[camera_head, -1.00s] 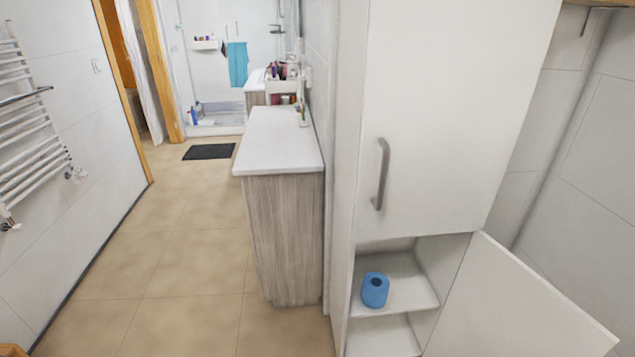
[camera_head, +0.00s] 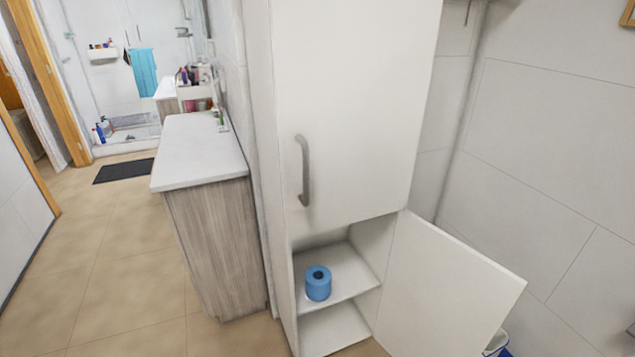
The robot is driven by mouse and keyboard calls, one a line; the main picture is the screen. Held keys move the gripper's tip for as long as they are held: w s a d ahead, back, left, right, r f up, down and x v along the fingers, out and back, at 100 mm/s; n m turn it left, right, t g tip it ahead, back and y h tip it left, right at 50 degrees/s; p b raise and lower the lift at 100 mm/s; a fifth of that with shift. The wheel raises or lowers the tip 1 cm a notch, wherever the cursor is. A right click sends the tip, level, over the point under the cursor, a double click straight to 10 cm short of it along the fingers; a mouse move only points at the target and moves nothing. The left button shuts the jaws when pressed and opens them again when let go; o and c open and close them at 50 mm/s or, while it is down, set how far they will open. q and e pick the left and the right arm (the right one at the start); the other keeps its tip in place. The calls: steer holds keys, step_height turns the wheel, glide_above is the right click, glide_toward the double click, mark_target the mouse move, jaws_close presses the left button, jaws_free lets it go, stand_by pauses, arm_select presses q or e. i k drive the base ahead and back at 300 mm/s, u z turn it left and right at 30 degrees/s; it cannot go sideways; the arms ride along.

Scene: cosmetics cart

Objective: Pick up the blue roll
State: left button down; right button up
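The blue roll (camera_head: 318,284) stands upright on a shelf (camera_head: 351,275) in the lower part of a tall white cabinet (camera_head: 350,110). Its top hole faces up, and nothing covers it. The cabinet's lower door (camera_head: 448,290) is swung open to the right. Neither of my grippers shows in the head view.
The upper cabinet door is closed, with a metal handle (camera_head: 304,170). A wood-fronted counter with a white top (camera_head: 200,152) stands left of the cabinet. The tan floor (camera_head: 100,265) at left is clear. A dark mat (camera_head: 124,170) lies farther back.

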mark_target(318, 284)
steer(key=z, duration=0.5)
steer(key=k, duration=0.6)
steer(key=z, duration=1.15)
steer(key=i, duration=1.35)
steer(key=u, duration=0.85)
steer(key=i, duration=0.2)
steer(key=u, duration=0.3)
